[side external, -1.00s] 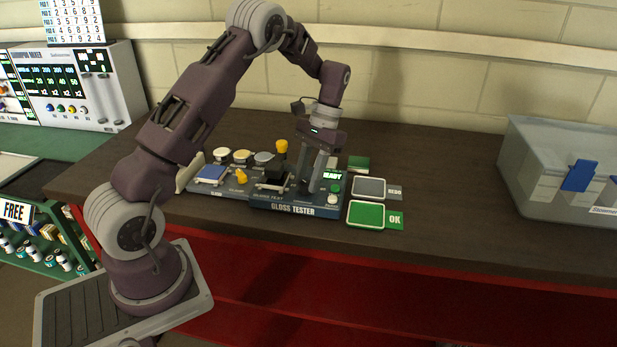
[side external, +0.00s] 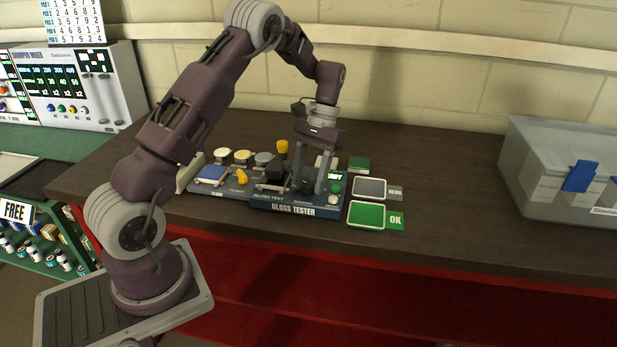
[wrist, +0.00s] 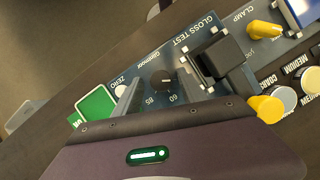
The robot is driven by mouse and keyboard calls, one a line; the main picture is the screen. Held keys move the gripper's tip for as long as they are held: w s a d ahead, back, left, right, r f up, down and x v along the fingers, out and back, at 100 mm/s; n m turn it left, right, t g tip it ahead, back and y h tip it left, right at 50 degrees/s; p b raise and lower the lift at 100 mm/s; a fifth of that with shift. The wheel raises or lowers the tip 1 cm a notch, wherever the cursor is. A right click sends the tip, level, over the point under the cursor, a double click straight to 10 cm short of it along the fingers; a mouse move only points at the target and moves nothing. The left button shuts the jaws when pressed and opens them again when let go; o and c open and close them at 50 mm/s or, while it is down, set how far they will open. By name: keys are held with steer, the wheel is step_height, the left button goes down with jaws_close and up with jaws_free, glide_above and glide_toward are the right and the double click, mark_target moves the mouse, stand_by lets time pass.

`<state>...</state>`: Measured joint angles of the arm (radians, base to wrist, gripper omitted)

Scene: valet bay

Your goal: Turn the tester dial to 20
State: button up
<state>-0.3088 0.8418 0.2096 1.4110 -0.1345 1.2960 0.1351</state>
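The gloss tester (side external: 306,211) is a dark blue box on the brown counter. My gripper (side external: 309,188) points down over the tester. In the wrist view my gripper (wrist: 160,78) is open, with one finger on each side of the dial and a visible gap to it. In the side view the fingers partly hide the tester's small display (side external: 335,176).
A black block (wrist: 218,58) sits on the tester beside the dial. A yellow clamp lever (wrist: 264,29) and a white ZERO button (wrist: 120,90) are nearby. Green (side external: 366,215) and grey (side external: 369,187) pads lie to the right. A grey box (side external: 545,165) stands farther right, with clear counter between.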

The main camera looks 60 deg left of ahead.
steer(key=v, duration=0.7)
steer(key=shift+r, duration=0.1)
steer(key=s+d+r+m+t+y, duration=0.1)
steer(key=s+d+r+t, duration=0.1)
steer(key=s+d+r, duration=0.3)
steer(key=s+d+r+m+t, duration=0.1)
steer(key=s+d+r+t, duration=0.15)
steer(key=d+r, duration=0.4)
steer(key=s+d+m+t, duration=0.1)
steer(key=s+d+t, duration=0.1)
steer(key=s, duration=0.6)
steer(key=s+d+m+t, duration=0.1)
steer(key=s+d+t, duration=0.2)
steer(key=s, duration=0.6)
steer(key=shift+s+d+m+y, duration=0.3)
steer(key=shift+d+y, duration=0.1)
steer(key=shift+d, duration=0.2)
steer(key=shift+r, duration=0.15)
